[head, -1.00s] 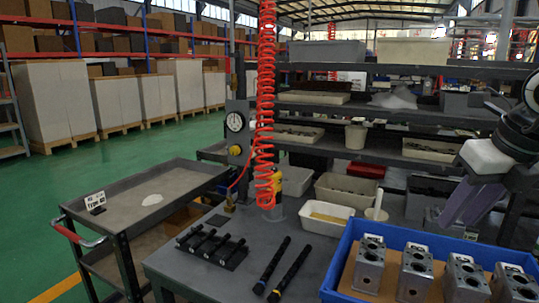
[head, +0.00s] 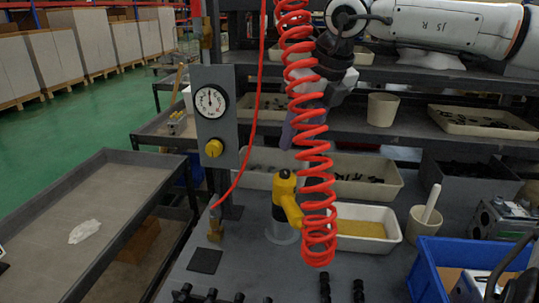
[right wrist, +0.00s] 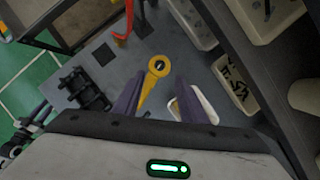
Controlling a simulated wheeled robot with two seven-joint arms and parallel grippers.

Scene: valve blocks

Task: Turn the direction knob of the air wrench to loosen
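The air wrench (head: 289,205), yellow with a black top and middle, stands upright in a clear round holder on the dark workbench, partly behind the red coiled hose (head: 313,150). My right gripper (head: 289,133) reaches down behind the hose, above and beyond the wrench, and its fingers are partly hidden. In the right wrist view, the purple fingers of my right gripper (right wrist: 158,102) are spread apart and empty. The round yellow end of the air wrench (right wrist: 159,66), with a dark centre, shows just past the fingertips. The direction knob cannot be clearly told apart. My left gripper is not in view.
A panel with a gauge (head: 211,102) and a yellow knob (head: 214,148) stands left of the wrench. A white tray (head: 372,245) sits close on its right, with a blue crate (head: 425,272) farther right. Black tools (head: 325,290) lie in front. Shelving is behind.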

